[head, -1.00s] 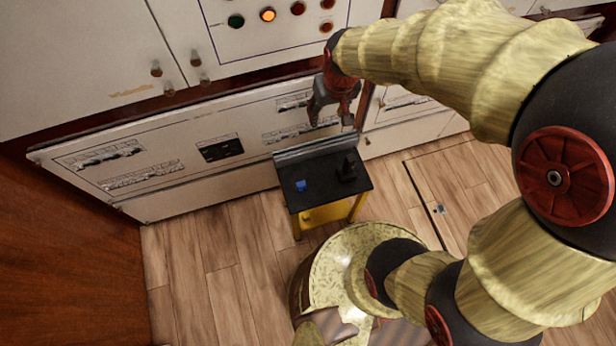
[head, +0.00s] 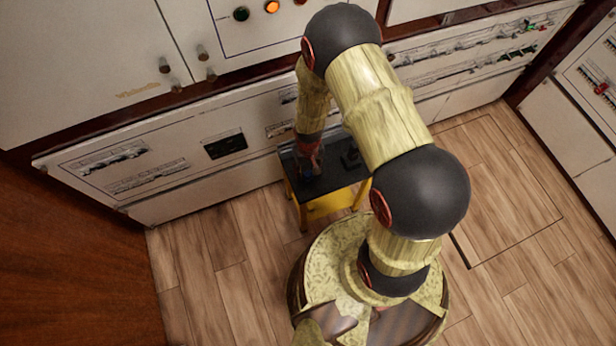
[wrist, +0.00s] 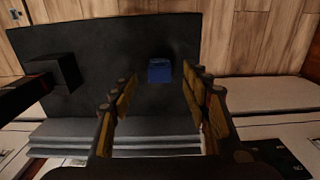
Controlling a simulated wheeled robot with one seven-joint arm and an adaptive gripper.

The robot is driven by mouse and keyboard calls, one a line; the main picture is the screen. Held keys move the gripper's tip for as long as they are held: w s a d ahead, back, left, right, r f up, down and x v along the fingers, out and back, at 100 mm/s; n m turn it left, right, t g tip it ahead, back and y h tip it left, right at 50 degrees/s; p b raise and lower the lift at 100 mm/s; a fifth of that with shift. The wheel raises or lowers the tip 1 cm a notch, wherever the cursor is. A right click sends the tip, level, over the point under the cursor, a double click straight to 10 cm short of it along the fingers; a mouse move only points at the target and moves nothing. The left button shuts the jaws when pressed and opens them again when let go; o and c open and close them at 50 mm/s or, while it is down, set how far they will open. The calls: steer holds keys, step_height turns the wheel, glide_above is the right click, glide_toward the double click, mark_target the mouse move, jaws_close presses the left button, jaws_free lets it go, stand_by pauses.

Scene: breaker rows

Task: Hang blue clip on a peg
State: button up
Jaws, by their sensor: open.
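The blue clip (wrist: 160,71) lies on the dark top of a small stand (wrist: 110,40) in the wrist view. My gripper (wrist: 156,85) is open, with its two fingers on either side of the clip's line and the clip just beyond the fingertips. No contact shows. In the head view my gripper (head: 308,165) is low over the left part of the stand (head: 338,180), and the clip is hidden there. No peg can be made out clearly in either view.
A black block-like fixture (wrist: 58,70) stands on the same top, at left in the wrist view. A grey stepped ledge (wrist: 70,132) runs along one edge. White breaker cabinets (head: 170,200) stand behind the stand. Wooden floor (head: 510,200) is clear at right.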

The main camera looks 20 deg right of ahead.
mark_target(308, 174)
step_height(308, 174, down, 5)
steer(key=shift+r+b, duration=0.1)
steer(key=shift+b, duration=1.1)
steer(key=shift+c, duration=0.4)
steer(key=c, duration=1.1)
